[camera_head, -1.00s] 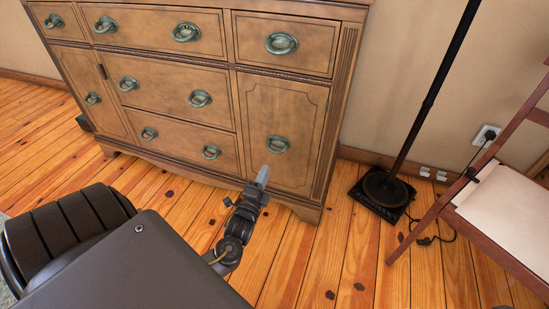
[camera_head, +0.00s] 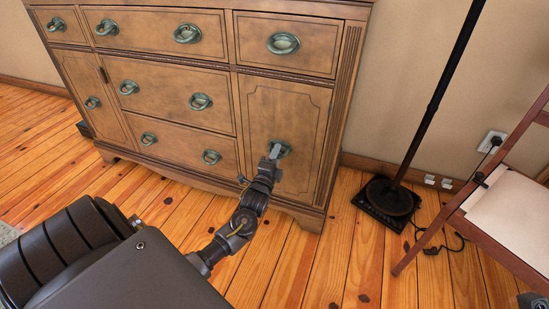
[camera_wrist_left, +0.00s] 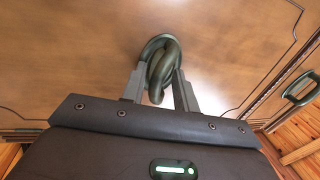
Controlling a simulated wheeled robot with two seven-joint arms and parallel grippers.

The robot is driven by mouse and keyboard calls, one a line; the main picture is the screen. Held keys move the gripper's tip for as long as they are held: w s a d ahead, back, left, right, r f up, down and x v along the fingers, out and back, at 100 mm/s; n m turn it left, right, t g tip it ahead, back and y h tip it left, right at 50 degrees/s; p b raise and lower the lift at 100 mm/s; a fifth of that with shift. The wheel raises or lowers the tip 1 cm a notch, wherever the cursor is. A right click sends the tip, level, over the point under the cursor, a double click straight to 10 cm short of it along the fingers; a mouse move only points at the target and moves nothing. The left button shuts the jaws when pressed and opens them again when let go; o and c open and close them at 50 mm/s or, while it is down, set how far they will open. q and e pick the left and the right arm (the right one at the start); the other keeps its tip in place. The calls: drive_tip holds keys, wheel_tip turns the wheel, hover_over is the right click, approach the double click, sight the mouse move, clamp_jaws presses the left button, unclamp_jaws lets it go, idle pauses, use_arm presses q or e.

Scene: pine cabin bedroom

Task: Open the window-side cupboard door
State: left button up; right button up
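The wooden cabinet has a right cupboard door (camera_head: 285,108), which is closed, with a green ring handle (camera_head: 280,149). A left cupboard door (camera_head: 88,90) is also closed. No window shows, so I cannot tell from it which door is window-side. My left gripper (camera_head: 275,152) is at the right door's handle. In the left wrist view, the handle (camera_wrist_left: 162,56) hangs between the two fingers of the left gripper (camera_wrist_left: 160,80). The fingers stand apart on either side of the ring, with gaps showing. The right gripper is not in view.
Closed drawers (camera_head: 175,88) fill the cabinet's middle and top. A floor lamp base (camera_head: 390,196) stands right of the cabinet, and a wooden chair (camera_head: 510,205) with a pale seat is at the far right. Wooden floor (camera_head: 335,265) between cabinet and chair is clear.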

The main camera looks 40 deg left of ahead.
use_arm(q)
drive_tip(key=shift+w, duration=0.1)
clamp_jaws()
drive_tip(key=shift+a, duration=0.15)
drive_tip(key=shift+r, duration=0.1)
